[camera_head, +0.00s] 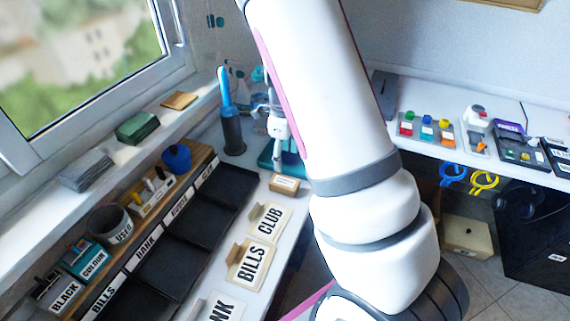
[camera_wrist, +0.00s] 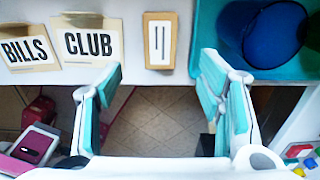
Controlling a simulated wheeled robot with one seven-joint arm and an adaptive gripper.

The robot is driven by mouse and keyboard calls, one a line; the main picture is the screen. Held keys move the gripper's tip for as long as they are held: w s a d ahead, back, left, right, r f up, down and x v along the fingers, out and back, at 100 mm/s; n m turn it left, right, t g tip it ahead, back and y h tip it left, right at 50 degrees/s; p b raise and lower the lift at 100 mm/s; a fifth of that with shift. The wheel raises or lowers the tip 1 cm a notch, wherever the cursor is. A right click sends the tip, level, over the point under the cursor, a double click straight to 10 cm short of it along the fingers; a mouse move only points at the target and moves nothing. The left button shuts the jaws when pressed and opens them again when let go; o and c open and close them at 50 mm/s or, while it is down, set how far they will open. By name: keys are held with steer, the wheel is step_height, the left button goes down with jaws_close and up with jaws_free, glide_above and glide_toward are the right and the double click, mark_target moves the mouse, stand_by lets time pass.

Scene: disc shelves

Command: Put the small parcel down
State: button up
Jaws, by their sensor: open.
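The small parcel (camera_wrist: 159,40) is a little brown box with a white label. It lies on the white counter near the front edge, between the CLUB envelope and a teal tray. In the head view the parcel (camera_head: 285,184) sits just left of my arm. My gripper (camera_wrist: 161,66) is open and empty in the wrist view. Its teal-padded fingers are apart on either side of the parcel's line, and the tips are just short of it in the picture. The parcel touches neither finger.
The CLUB envelope (camera_wrist: 88,42) and BILLS envelope (camera_wrist: 28,46) lie left of the parcel. The teal tray (camera_wrist: 206,52) with a blue bin (camera_wrist: 272,32) stands close on its right. Black sorting trays (camera_head: 168,264) line the counter. Tiled floor shows below the edge.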

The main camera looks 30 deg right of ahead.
steer(key=s+a+r+n+t+y, duration=0.1)
steer(key=s+a+r+n, duration=0.35)
steer(key=r+n, duration=0.3)
steer(key=s+a+r+n+y, duration=0.1)
steer(key=s+a+r+n, duration=0.4)
steer(key=r, duration=0.4)
steer(key=s+a+r+n+t+h, duration=0.1)
steer(key=s+a+r+n, duration=0.1)
steer(key=s+n, duration=0.6)
steer(key=s+a+r+n+t+h, duration=0.1)
steer(key=s+a+r+n, duration=0.2)
steer(key=s+n, duration=0.5)
steer(key=shift+r+n, duration=0.45)
steer(key=shift+r, duration=0.4)
